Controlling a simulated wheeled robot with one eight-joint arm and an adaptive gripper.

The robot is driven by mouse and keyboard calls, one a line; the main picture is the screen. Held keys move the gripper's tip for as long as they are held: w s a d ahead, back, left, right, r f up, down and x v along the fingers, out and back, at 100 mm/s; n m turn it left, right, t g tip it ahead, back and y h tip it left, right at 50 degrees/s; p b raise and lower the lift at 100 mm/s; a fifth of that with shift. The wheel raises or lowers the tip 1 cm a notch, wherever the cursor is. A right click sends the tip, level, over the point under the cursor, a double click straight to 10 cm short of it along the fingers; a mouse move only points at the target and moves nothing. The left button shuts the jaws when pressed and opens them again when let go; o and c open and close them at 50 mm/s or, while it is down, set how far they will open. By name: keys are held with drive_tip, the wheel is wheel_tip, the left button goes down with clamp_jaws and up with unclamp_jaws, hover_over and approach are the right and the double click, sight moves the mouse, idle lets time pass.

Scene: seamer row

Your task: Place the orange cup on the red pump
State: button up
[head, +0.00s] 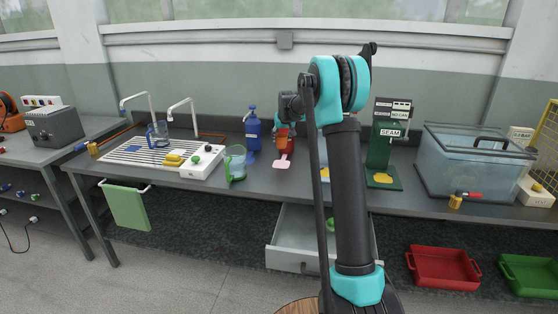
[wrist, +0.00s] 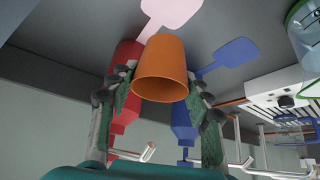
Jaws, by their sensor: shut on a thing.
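The orange cup (wrist: 160,70) is between the two fingers of my gripper (wrist: 160,88) in the wrist view, and the gripper is shut on it. The red pump (wrist: 124,85) shows behind the cup and left finger in that view, with a pink pad (wrist: 165,12) at its foot. In the head view the red pump (head: 288,148) stands on the bench, largely hidden by my gripper and the cup. The pink pad (head: 282,163) lies in front of it. I cannot tell whether the cup touches the pump or pad.
A blue pump (head: 253,130) with its blue pad stands close on the left. A green-handled clear jug (head: 235,163) is farther left. A green seamer (head: 383,150) and a clear lidded tank (head: 470,160) are on the right. An open drawer (head: 290,256) juts out below the bench.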

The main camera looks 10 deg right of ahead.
wheel_tip(320, 180, down, 9)
drive_tip(key=shift+f, duration=0.1)
idle(0.4)
drive_tip(key=shift+f, duration=0.15)
drive_tip(key=o, duration=0.9)
drive_tip(key=shift+o, duration=0.2)
drive_tip(key=v, duration=1.2)
drive_tip(key=shift+r, duration=0.25)
drive_tip(key=s+d+f, duration=0.1)
drive_tip(key=s+f, duration=0.3)
drive_tip(key=s, duration=1.2)
drive_tip(key=s+d+f+g, duration=0.1)
drive_tip(key=s+f, duration=0.3)
drive_tip(key=s, duration=1.2)
drive_tip(key=s+d+f+m+g, duration=0.1)
drive_tip(key=s+f, duration=0.3)
drive_tip(key=s, duration=1.3)
drive_tip(key=shift+d+f+h, duration=0.2)
drive_tip(key=shift+f+h, duration=0.1)
drive_tip(key=shift+f, duration=0.1)
drive_tip(key=shift+s, duration=0.15)
